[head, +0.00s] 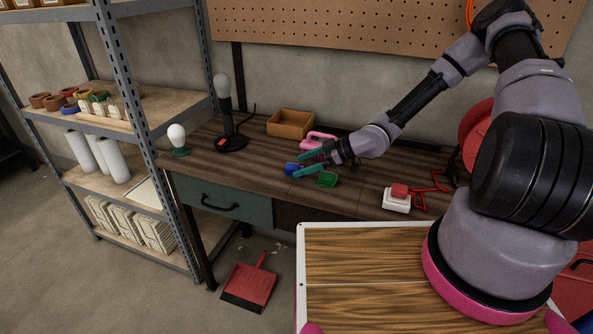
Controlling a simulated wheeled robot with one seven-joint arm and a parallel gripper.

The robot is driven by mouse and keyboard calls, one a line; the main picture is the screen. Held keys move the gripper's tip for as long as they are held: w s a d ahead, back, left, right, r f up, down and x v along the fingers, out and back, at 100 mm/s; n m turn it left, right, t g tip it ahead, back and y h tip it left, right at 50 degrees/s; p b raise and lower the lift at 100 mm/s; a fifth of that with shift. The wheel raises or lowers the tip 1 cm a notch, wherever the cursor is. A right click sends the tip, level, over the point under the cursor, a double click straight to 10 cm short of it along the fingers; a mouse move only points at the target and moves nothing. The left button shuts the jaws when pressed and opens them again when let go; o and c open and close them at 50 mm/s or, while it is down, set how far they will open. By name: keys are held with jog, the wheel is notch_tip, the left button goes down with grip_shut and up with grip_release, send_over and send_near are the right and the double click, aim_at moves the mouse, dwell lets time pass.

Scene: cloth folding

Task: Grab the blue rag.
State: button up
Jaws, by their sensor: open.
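The blue rag (290,169) is a small crumpled blue bundle on the dark wooden workbench (225,165). My gripper (298,166) reaches in from the right with its teal fingers apart. The fingertips are at the rag's right side, and the lower finger partly covers it. I cannot tell whether they touch it.
A green bundle (327,180) lies just below my gripper, and a pink object (318,141) is behind it. A lamp (226,110), a light bulb (177,134) and a wooden box (290,124) stand further left and back. A white box with a red top (397,200) is to the right.

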jog(key=shift+w+a+f, duration=0.1)
jog(key=shift+a+f, duration=0.2)
jog(key=shift+a, duration=0.2)
jog(key=c, duration=1.4)
jog(key=shift+c, duration=0.2)
